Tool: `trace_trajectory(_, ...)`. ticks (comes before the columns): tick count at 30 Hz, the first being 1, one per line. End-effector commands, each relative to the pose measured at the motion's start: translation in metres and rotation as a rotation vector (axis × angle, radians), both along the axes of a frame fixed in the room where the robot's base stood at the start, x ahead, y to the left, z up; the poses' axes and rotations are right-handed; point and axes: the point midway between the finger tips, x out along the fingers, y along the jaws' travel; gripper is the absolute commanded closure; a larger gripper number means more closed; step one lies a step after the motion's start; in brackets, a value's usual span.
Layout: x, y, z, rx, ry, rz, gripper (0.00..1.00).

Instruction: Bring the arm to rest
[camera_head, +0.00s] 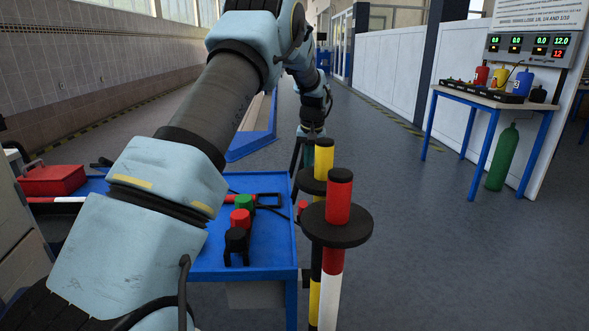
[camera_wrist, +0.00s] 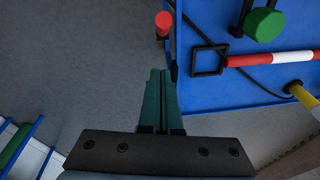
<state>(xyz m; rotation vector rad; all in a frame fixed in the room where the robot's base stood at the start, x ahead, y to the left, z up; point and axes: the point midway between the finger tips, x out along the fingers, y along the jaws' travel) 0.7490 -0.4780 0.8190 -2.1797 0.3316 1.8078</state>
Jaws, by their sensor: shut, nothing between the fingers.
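My arm reaches from the lower left of the head view up and over, then down to my gripper (camera_head: 309,155), which hangs beyond the poles. In the wrist view my gripper (camera_wrist: 161,74) shows two dark green fingers lying together, with nothing between them. The fingers appear over the grey floor, just left of the blue table's edge in that view. In the head view the fingers are partly hidden by a yellow and black pole (camera_head: 324,160).
The blue table (camera_head: 270,258) carries a red toolbox (camera_head: 52,180), a green-topped item (camera_head: 244,203) and a red-and-white bar (camera_wrist: 272,60). A red-and-white pole (camera_head: 339,200) with a black disc stands at its right. Open floor (camera_head: 440,240) lies right, before a bench (camera_head: 490,97) and green cylinder (camera_head: 502,158).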

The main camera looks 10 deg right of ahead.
Motion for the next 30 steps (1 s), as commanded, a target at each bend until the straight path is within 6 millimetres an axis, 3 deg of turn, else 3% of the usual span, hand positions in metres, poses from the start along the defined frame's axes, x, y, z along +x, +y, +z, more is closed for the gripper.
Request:
trace_trajectory(4,-0.009,0.04,0.026,-0.009,0.008,0.031,1.0)
trace_trajectory(8,-0.034,0.1,0.055,-0.024,0.021,0.074,1.0)
trace_trajectory(14,-0.098,0.19,0.091,-0.047,0.036,0.141,1.0)
trace_trajectory(18,-0.158,0.243,0.11,-0.059,0.042,0.187,1.0)
trace_trajectory(24,-0.241,0.294,0.121,-0.067,0.047,0.24,1.0)
trace_trajectory(27,-0.269,0.306,0.121,-0.068,0.048,0.256,1.0)
trace_trajectory(30,-0.285,0.312,0.12,-0.068,0.049,0.265,1.0)
